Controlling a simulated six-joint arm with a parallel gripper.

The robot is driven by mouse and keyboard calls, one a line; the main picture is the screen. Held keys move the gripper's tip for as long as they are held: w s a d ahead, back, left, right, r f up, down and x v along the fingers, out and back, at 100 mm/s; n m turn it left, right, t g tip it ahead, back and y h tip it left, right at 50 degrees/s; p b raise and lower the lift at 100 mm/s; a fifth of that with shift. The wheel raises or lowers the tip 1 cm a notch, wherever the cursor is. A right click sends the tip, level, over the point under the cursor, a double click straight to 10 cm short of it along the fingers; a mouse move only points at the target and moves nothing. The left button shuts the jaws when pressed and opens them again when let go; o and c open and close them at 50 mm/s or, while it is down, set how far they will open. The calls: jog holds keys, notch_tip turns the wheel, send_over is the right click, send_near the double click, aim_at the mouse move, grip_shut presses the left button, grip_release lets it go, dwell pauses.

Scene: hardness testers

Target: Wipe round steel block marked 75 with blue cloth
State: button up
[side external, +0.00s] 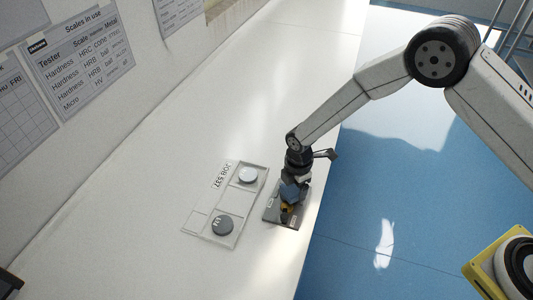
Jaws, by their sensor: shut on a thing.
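My gripper (288,204) points down over a dark flat plate (271,215) near the bench's right edge. Two round blocks lie in a pale tray (211,237) to the left of my gripper: a bright silvery one (248,175) in the far part and a darker grey one (222,225) in the near part. I cannot read a 75 on either. Whatever is under the cloth is hidden.
A label reading JOB 537 (221,175) lies beside the tray. The white bench (130,225) is clear to the left and behind. Its right edge drops to a blue floor (385,205). A wall with charts (80,55) stands at left.

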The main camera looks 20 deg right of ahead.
jog(key=shift+s+a, duration=0.9)
jog(key=shift+a, duration=0.05)
jog(key=shift+w+d, duration=1.6)
jog(key=shift+d, duration=0.1)
jog(key=shift+s+r, duration=0.1)
jog(key=shift+r, duration=3.95)
